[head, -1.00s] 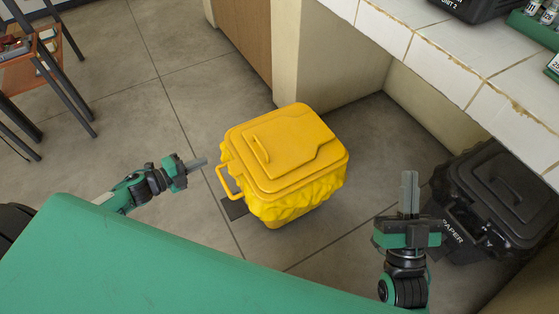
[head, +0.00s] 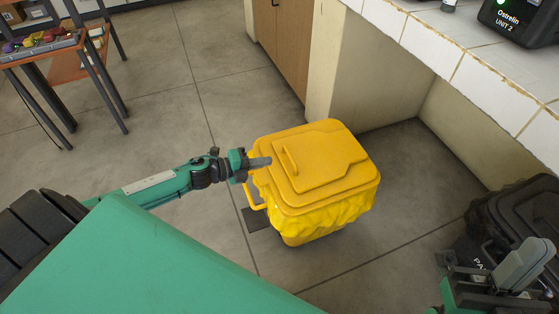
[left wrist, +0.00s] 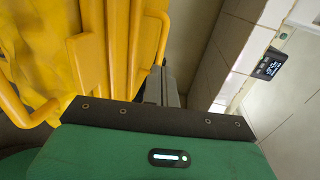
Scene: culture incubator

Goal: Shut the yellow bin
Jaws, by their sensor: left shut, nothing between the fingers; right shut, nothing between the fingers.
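The yellow bin (head: 318,212) stands on the floor in the middle of the head view. Its lid (head: 330,158) lies down over the top, with a raised grip on it and a crumpled yellow bag bulging below its edge. My left gripper (head: 262,162) is shut and empty, at the lid's left edge; I cannot tell whether it touches. In the left wrist view the bin's yellow side and bars (left wrist: 112,50) are close beside the dark fingers (left wrist: 166,86). My right gripper (head: 525,262) is shut and empty at the lower right, away from the yellow bin.
A black bin (head: 520,215), partly hidden by my right gripper, stands at the right. A tiled counter (head: 445,50) with a black device (head: 520,22) runs along the upper right. A rack table (head: 95,45) is at the upper left.

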